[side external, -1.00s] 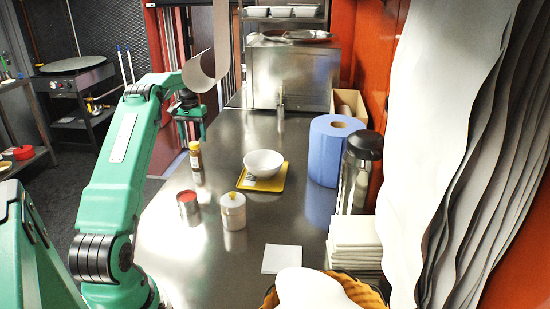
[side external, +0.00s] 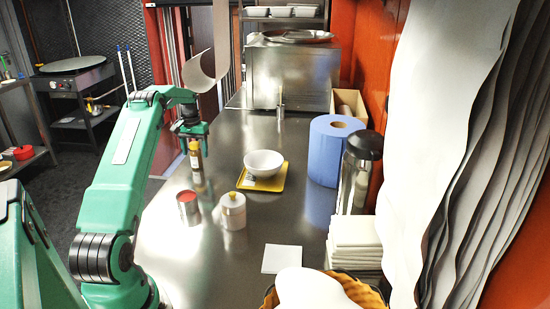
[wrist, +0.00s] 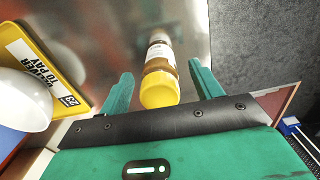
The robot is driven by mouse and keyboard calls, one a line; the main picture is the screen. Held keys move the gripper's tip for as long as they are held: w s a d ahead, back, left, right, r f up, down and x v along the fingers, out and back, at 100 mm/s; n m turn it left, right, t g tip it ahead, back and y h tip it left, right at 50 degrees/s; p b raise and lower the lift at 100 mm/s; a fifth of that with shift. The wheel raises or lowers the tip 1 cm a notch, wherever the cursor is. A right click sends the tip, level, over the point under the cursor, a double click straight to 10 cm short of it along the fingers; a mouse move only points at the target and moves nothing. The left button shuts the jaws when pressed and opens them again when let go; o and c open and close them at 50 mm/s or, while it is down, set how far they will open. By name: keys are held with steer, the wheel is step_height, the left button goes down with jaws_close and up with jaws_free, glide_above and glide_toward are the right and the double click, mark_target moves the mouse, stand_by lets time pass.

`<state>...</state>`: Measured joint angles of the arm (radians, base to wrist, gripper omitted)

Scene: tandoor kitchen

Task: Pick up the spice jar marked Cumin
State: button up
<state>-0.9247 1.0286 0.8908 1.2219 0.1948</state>
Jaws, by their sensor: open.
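A spice jar (side external: 196,167) with brown contents and a yellow lid stands upright on the steel counter in the side external view. In the wrist view the jar (wrist: 158,79) shows lid first, between my two green fingers, with a pale label that I cannot read. In the wrist view my gripper (wrist: 160,88) is open, with clear space between each finger and the jar.
A white bowl (side external: 263,162) sits on a yellow tray (side external: 249,186) right of the jar. A red-topped tin (side external: 188,208) and a white lidded pot (side external: 233,211) stand nearer the camera. A blue paper roll (side external: 331,152) stands farther right.

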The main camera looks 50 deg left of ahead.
mark_target(194, 143)
steer(key=shift+c, duration=0.5)
steer(key=c, duration=1.1)
steer(key=shift+o, duration=0.2)
steer(key=shift+r, duration=2.15)
steer(key=w+d+r, duration=0.4)
steer(key=d+r, duration=0.2)
steer(key=d, duration=0.5)
steer(key=shift+w+r, duration=0.2)
steer(key=shift+r, duration=0.15)
steer(key=shift+a, duration=0.1)
